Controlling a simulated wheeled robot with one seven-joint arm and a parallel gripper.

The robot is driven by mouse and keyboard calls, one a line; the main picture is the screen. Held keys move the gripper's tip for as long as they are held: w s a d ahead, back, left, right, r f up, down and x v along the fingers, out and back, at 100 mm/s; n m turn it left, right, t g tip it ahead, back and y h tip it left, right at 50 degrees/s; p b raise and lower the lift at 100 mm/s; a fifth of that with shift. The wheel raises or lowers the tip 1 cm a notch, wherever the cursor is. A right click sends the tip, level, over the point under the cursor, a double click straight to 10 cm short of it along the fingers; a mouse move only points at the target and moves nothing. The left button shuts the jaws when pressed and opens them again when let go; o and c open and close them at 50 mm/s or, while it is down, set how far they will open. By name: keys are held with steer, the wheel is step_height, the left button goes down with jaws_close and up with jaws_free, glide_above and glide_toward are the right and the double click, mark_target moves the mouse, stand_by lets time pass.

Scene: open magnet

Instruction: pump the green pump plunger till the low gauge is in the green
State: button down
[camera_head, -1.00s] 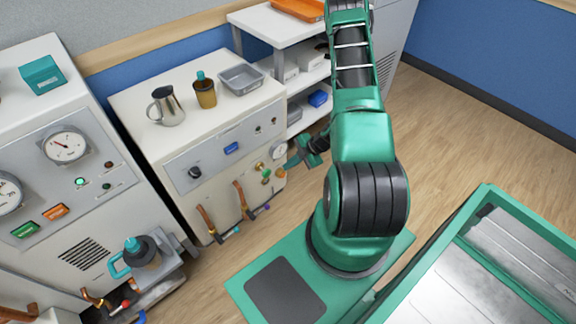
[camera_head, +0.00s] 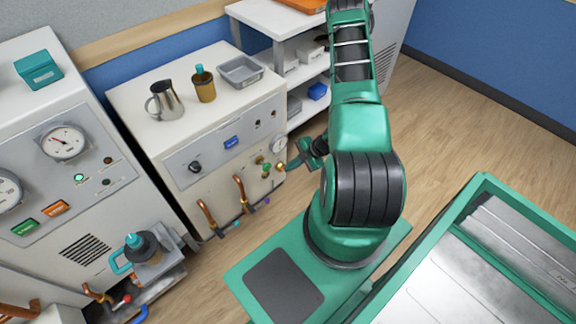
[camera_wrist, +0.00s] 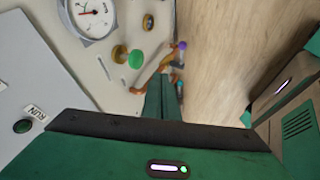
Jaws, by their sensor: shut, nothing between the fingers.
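In the head view the gauge (camera_head: 278,143) sits at the right end of the cabinet front, small. My gripper (camera_wrist: 166,78) is shut and empty, its fingers to the lower right of the green knob in the wrist view. In the head view my gripper (camera_head: 292,165) is beside the cabinet's right end.
Copper pipes (camera_head: 241,195) stick out below the panel, near the floor. A metal pitcher (camera_head: 164,101), a brown bottle (camera_head: 204,88) and a grey tray (camera_head: 240,70) stand on the cabinet. A white shelf (camera_head: 265,20) is behind. Open wooden floor lies to the right.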

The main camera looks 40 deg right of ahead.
mark_target(268, 163)
steer(key=w+a+f, duration=0.3)
steer(key=w+f, duration=0.2)
steer(key=w, duration=0.2)
steer(key=shift+w+f, duration=0.15)
steer(key=shift+f, duration=0.25)
steer(key=shift+w, duration=0.1)
steer(key=shift+w+a+r, duration=0.1)
steer(key=shift+w, duration=1.75)
steer(key=shift+s, duration=0.1)
